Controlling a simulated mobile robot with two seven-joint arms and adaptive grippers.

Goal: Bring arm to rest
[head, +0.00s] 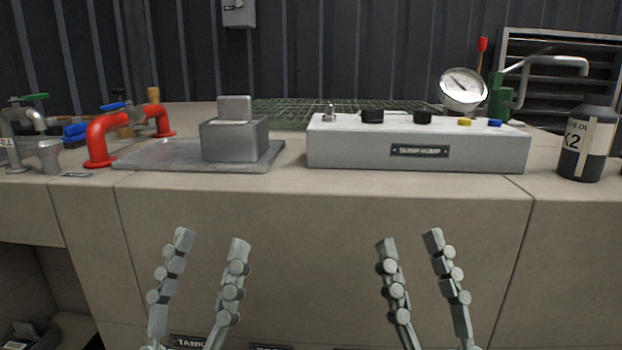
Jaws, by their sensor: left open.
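My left gripper (212,243) is in the lower left middle of the head view. Its two fingers stand apart, with nothing between them. My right gripper (409,242) is in the lower right middle, also with its fingers apart and empty. Both point upward in the picture, in front of the counter's front face (320,215) and below its top edge. Neither appears to hold anything. The arms behind the fingers are cut off by the bottom edge of the view.
On the counter stand a red pipe (102,138), a grey box with a lever block (234,140) on a metal plate (150,155), a control box (350,148) with knobs, a gauge (463,90), a green pump (501,97) and a dark bottle (588,145). Labels sit low on the front.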

